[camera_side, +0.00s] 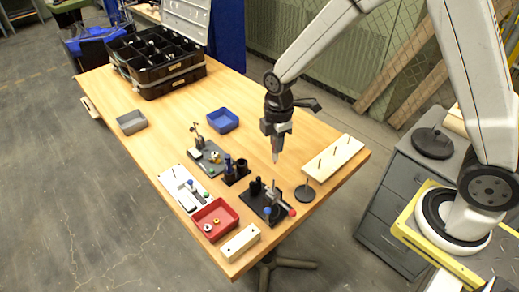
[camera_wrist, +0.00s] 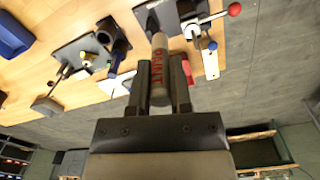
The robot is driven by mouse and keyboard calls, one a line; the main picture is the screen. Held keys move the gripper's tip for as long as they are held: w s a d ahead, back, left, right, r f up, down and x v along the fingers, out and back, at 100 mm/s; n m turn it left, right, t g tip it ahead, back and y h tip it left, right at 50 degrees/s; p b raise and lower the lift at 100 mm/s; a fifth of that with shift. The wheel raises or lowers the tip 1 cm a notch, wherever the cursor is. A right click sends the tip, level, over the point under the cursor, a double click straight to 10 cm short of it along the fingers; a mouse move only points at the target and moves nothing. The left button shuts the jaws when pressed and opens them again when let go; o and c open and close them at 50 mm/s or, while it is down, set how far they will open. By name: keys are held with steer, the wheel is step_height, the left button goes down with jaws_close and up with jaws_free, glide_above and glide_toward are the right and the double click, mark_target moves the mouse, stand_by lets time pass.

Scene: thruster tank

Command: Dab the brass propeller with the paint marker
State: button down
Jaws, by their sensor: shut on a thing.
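My gripper (camera_side: 276,133) is shut on the paint marker (camera_side: 277,152), which hangs roughly upright above the table, tip clear of everything below. In the wrist view the marker (camera_wrist: 158,75) is a pale cylinder with red lettering, between the fingers of my gripper (camera_wrist: 158,88). The brass propeller is too small to identify surely. A small brass-coloured part (camera_side: 215,156) sits on the grey plate (camera_side: 207,163) with a post, left of my gripper. Another brass-coloured piece (camera_side: 216,221) lies in the red tray (camera_side: 228,210).
A black fixture (camera_side: 277,218) with a red knob (camera_side: 292,212) stands below the gripper. A black holder (camera_side: 231,181), a white board (camera_side: 174,183), a cream block (camera_side: 240,243) and a pegged board (camera_side: 345,149) surround it. Blue (camera_side: 223,121) and grey (camera_side: 131,122) trays lie farther back.

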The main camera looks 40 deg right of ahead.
steer(key=w+a+f, duration=0.2)
steer(key=w, duration=0.8)
steer(key=w+a+f, duration=0.2)
steer(key=w+a, duration=0.1)
steer(key=w, duration=0.8)
steer(key=shift+w, duration=0.2)
steer(key=shift+a+f, duration=0.1)
steer(key=shift+f, duration=0.15)
steer(key=shift+f, duration=1.75)
steer(key=shift+f, duration=0.65)
stand_by(1.9)
steer(key=shift+r, duration=0.1)
steer(key=shift+r, duration=2.45)
